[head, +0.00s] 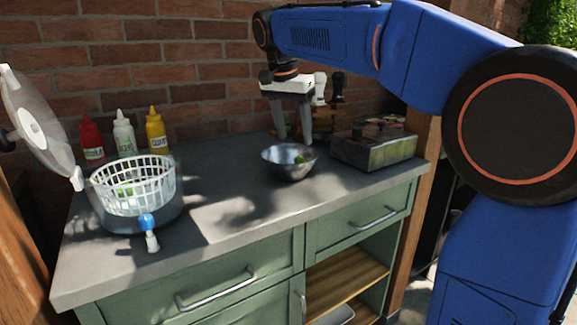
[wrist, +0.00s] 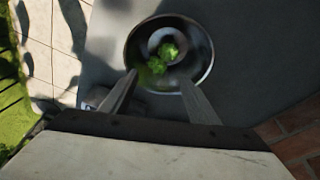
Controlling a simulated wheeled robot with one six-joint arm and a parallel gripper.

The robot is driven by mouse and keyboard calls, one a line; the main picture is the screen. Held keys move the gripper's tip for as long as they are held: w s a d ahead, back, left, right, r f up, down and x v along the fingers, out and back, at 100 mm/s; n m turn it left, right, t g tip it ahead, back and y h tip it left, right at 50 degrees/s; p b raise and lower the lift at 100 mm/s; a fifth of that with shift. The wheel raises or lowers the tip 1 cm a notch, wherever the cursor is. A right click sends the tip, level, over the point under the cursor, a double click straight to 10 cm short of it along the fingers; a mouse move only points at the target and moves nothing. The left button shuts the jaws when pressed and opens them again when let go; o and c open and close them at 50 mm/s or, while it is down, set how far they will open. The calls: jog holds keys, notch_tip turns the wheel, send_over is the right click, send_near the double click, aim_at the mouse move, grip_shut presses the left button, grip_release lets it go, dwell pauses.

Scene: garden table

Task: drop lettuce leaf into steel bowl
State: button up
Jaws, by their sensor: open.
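The steel bowl (head: 290,168) stands upright on the grey worktop, right of the middle in the head view. It also shows in the wrist view (wrist: 200,75), where two green lettuce pieces (wrist: 168,51) lie inside it. In the head view a bit of the lettuce (head: 299,159) shows over the rim. My gripper (head: 294,140) points down over the bowl with its fingers apart and nothing between them. In the wrist view my gripper (wrist: 158,82) has its fingertips over the near part of the bowl. More green shows in the white basket (head: 150,187) at left.
The basket sits in a clear spinner bowl, its lid (head: 38,125) raised at left. Red, white and yellow bottles (head: 155,132) stand behind. A blue-topped knob (head: 148,228) is at the front. A metal box (head: 373,145) stands close right of the bowl. The worktop's middle is clear.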

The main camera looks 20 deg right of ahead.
jog(key=v, duration=1.5)
jog(key=shift+a, duration=0.1)
jog(key=s+d+f+n+t, duration=0.1)
jog(key=s+d+f+n, duration=0.2)
jog(key=s+f, duration=0.7)
jog(key=s+d+f+n+t+y, duration=0.1)
jog(key=s+d+f+n, duration=0.2)
jog(key=s+f, duration=0.7)
jog(key=s+d+f+n+y, duration=0.1)
jog(key=s+d+f+n, duration=0.2)
jog(key=s+f, duration=0.7)
notch_tip(320, 180, down, 12)
jog(key=shift+d+r+n+t, duration=0.15)
jog(key=shift+d+n+t, duration=0.25)
jog(key=shift+d, duration=0.55)
